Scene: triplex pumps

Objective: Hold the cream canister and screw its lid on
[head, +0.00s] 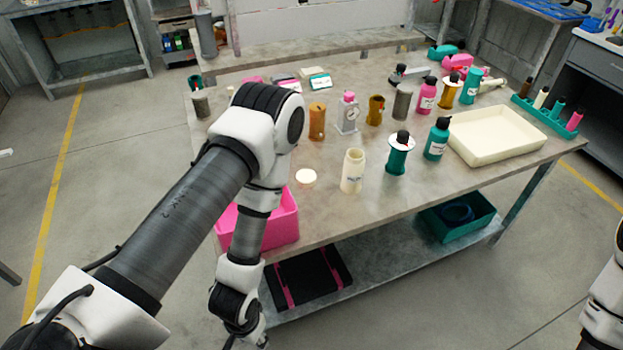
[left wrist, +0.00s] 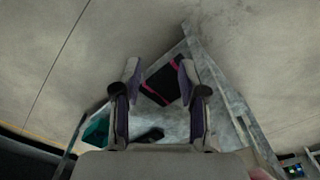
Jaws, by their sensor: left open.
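The cream canister (head: 352,175) stands upright on the table near its front edge, with its open mouth facing up and a small label on its front. A flat round cream lid (head: 306,177) lies on the table just left of it. My left arm hangs down in front of the table's left side in the head view, its gripper hidden or cut off at the lower edge. In the left wrist view my left gripper (left wrist: 159,75) is open and empty, with the lower shelf beyond it. My right gripper is out of view; only part of my right arm shows.
A pink bin (head: 270,222) sits at the table's front left, partly behind my left arm. A teal-and-white pump bottle (head: 398,155), a teal bottle (head: 437,140) and a cream tray (head: 495,135) stand to the right. Several bottles crowd behind. The lower shelf holds a teal crate (head: 475,224).

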